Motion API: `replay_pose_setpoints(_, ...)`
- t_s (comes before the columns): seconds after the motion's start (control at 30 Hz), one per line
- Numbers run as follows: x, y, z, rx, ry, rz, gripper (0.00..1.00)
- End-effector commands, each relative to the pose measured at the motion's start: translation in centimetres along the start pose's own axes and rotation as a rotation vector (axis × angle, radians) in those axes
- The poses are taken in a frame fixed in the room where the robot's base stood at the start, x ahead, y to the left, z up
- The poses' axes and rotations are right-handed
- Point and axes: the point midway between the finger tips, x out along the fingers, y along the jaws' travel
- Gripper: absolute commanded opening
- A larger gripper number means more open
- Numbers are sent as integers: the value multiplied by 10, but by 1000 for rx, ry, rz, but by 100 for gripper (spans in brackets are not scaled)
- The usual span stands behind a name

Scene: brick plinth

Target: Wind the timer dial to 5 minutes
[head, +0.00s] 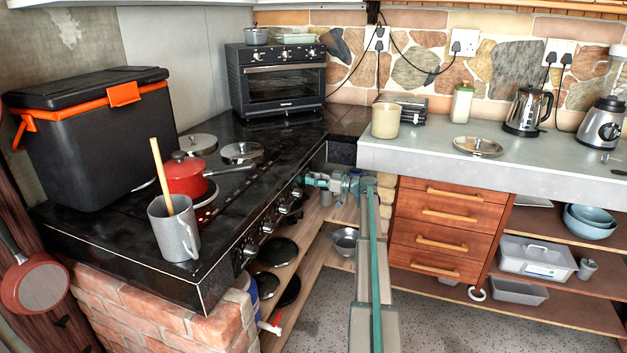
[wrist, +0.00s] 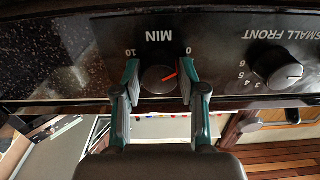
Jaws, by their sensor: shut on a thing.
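The timer dial (wrist: 159,79) is a dark round knob on the black front panel (wrist: 222,60), with "MIN" printed upside down beside it in the wrist view. The "10" mark is at its left and the "0" mark at its right. Its red pointer line slants up to the right, toward the "0" side. My gripper (wrist: 158,68) has one finger on each side of the dial and is shut on it. In the head view my gripper (head: 302,181) is at the far end of the stove's front panel; the dial cannot be made out there.
The "SMALL FRONT" knob (wrist: 283,69) is close to the right of my gripper. The black stove top (head: 100,228) holds a red pot (head: 186,180), a grey mug (head: 173,230) and a small oven (head: 280,80). Wooden drawers (head: 445,228) stand right of my arm.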

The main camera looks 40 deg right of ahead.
Motion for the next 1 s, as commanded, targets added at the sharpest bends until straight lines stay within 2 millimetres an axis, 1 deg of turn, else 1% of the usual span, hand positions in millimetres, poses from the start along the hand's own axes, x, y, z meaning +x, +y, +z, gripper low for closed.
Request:
replay_pose_setpoints(0.17,0,0,1,30,0,-1,6)
replay_pose_setpoints(0.37,0,0,2,124,0,-1,6)
replay_pose_setpoints(0.57,0,0,2,283,0,-1,6)
replay_pose_setpoints(1.0,0,0,0,700,-1,-1,6)
